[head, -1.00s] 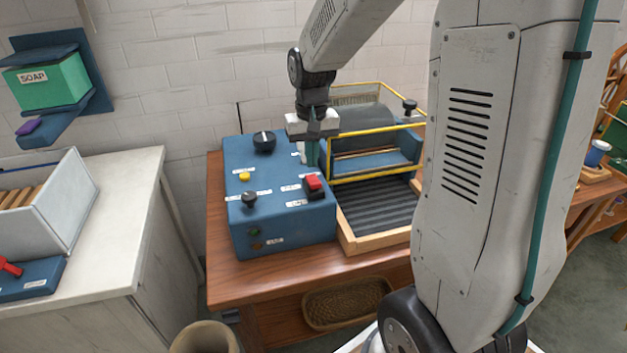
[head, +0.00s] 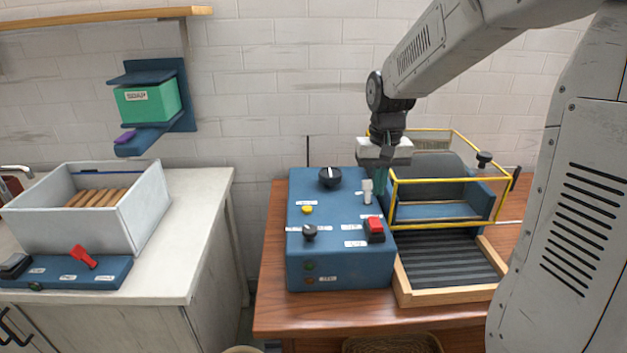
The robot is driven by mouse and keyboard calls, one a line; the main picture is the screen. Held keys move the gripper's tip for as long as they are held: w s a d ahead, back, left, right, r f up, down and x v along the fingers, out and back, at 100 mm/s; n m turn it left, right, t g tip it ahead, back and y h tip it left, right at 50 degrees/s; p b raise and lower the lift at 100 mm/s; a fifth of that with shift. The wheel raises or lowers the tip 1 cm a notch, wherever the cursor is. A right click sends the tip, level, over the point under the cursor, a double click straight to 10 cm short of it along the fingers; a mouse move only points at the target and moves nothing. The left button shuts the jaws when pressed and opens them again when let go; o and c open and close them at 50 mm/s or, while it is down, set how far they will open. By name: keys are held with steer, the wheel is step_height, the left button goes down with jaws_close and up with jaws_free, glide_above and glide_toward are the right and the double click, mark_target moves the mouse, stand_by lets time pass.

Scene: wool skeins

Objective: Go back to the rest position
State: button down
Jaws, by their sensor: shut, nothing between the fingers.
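My gripper (head: 379,183) hangs pointing down at the end of my arm, over the right side of a blue control box (head: 340,265). Its fingers are shut with nothing visible between them. A white toggle stands close to the fingertips; I cannot tell whether they touch. The box carries a black knob (head: 330,177), a yellow button (head: 307,209), a black lever knob (head: 310,232) and a red switch (head: 375,228).
Right of the box is a machine with a yellow guard frame (head: 440,178) and a wood-edged ribbed tray (head: 448,262), on a wooden table (head: 272,300). At left, a white counter (head: 190,220) holds a grey bin (head: 120,222).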

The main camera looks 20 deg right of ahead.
steer(key=s, duration=0.3)
steer(key=shift+a+f+g, duration=0.35)
steer(key=shift+f+g, duration=0.05)
steer(key=s+a+r+n, duration=0.1)
steer(key=s+a+r, duration=0.1)
steer(key=s, duration=0.5)
steer(key=s+a+r+n+t, duration=0.1)
steer(key=s+a+r, duration=0.1)
steer(key=s+a, duration=0.2)
steer(key=s+a+r+n+t, duration=0.1)
steer(key=s+a+r, duration=0.1)
steer(key=s, duration=0.9)
steer(key=shift+a+r+n, duration=0.3)
steer(key=shift+a+r, duration=0.1)
steer(key=shift+r, duration=0.05)
